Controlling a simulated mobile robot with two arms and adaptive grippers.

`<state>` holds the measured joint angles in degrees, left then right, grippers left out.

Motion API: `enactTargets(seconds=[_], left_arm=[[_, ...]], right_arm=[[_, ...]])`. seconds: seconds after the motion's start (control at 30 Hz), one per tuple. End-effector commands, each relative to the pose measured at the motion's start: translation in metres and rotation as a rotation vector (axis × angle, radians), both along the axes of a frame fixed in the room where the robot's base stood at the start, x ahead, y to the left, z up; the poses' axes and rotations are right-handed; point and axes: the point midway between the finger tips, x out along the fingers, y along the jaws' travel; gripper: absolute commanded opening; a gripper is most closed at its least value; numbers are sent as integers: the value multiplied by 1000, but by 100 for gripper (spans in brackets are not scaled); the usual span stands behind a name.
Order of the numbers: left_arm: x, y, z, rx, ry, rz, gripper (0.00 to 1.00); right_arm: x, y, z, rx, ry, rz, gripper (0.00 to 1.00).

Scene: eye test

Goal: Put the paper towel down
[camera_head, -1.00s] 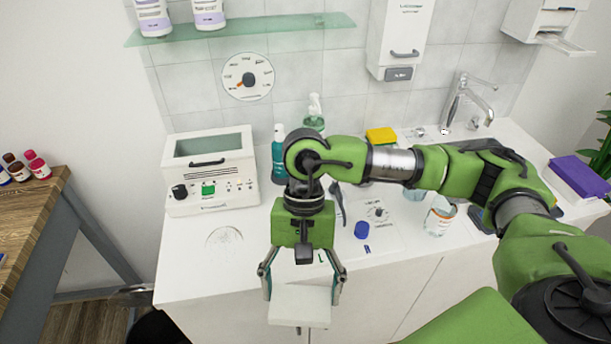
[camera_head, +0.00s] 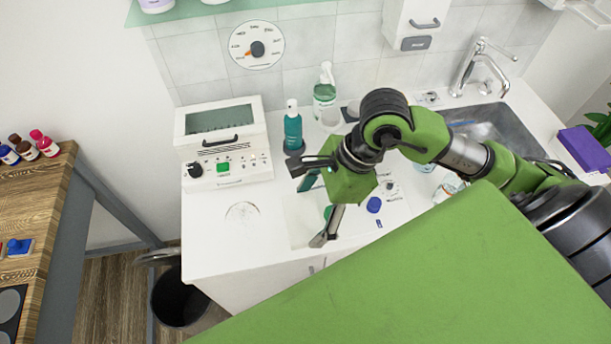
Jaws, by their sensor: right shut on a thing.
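My right gripper (camera_head: 318,212) reaches over the front of the white counter, its fingers pointing down and to the left. It is shut on the paper towel (camera_head: 301,217), a pale white sheet that shows between the fingers. The towel blends with the white counter behind it, so its edges are hard to make out. I cannot tell whether it touches the counter. My left gripper is not in view. A large green part of my own body covers the lower right.
A white device (camera_head: 222,145) stands at the counter's left, with a teal bottle (camera_head: 293,130) and a clear green pump bottle (camera_head: 324,92) beside it. A blue cap (camera_head: 374,204) lies right of the gripper. The sink (camera_head: 495,125) is farther right. A black bin (camera_head: 180,303) stands on the floor.

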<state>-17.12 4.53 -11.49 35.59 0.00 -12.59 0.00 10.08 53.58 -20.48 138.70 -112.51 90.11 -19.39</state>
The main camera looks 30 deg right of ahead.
Motion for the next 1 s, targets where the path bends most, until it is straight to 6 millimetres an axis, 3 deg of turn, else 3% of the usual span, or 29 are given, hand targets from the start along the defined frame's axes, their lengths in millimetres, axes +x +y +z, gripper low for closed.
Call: enactTargets(seconds=[0.27,0.4,0.77,1.0], left_arm=[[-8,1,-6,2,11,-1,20],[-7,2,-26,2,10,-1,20],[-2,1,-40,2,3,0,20],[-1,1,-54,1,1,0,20]], right_arm=[[68,-15,-32,4,1,-2,55],[89,-20,-64,3,2,0,55],[111,-27,-89,1,0,4,55],[114,-27,-121,1,1,4,55]])
